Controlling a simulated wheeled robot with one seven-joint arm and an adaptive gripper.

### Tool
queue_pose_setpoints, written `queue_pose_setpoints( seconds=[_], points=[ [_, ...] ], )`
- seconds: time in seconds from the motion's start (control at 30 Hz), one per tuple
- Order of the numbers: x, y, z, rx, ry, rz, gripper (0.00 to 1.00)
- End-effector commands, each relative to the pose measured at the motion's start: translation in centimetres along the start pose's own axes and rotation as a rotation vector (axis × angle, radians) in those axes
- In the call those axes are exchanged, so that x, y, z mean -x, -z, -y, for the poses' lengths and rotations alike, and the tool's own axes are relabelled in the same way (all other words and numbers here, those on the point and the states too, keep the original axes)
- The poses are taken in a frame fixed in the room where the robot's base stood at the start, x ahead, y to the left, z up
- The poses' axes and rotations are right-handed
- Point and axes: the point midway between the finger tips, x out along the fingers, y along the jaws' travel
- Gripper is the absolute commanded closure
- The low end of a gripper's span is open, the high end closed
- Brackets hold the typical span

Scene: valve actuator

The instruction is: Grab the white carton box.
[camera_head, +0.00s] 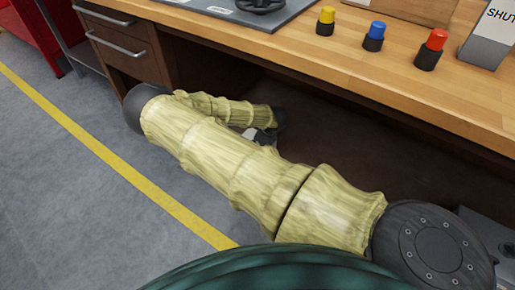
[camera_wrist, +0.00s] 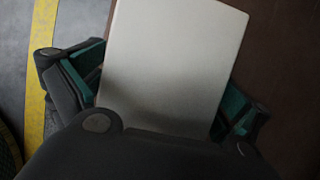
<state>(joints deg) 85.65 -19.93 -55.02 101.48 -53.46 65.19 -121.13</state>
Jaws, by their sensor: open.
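In the wrist view a pale, flat-faced rectangular thing, which looks like the white carton box (camera_wrist: 175,55), fills the middle of the picture. My gripper (camera_wrist: 155,93) is open, with one finger at the left side of the box and the other at its right. The box's lower part is hidden behind the gripper's body. I cannot tell whether either finger touches it. In the head view my arm reaches under the workbench, and the dark end of it shows only in part beside a small whitish patch. The box cannot be made out clearly there.
The wooden workbench (camera_head: 330,72) overhangs the dark space around my arm's end. A drawer unit (camera_head: 125,50) stands at the left. Yellow (camera_head: 326,15), blue (camera_head: 375,30) and red (camera_head: 436,40) buttons stand on the bench. The grey floor (camera_head: 60,190) with a yellow line is clear.

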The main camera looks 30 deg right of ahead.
Motion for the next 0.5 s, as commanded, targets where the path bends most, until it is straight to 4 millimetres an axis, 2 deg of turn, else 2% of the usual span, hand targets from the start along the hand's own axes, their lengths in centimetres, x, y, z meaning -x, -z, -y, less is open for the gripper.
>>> queue_pose_setpoints(
  seconds=[0.23, 0.5],
  points=[
    [-0.02, 0.01, 0.00, 0.000, 0.000, 0.000, 0.00],
    [-0.04, 0.02, -0.02, 0.000, 0.000, 0.000, 0.49]
  ],
)
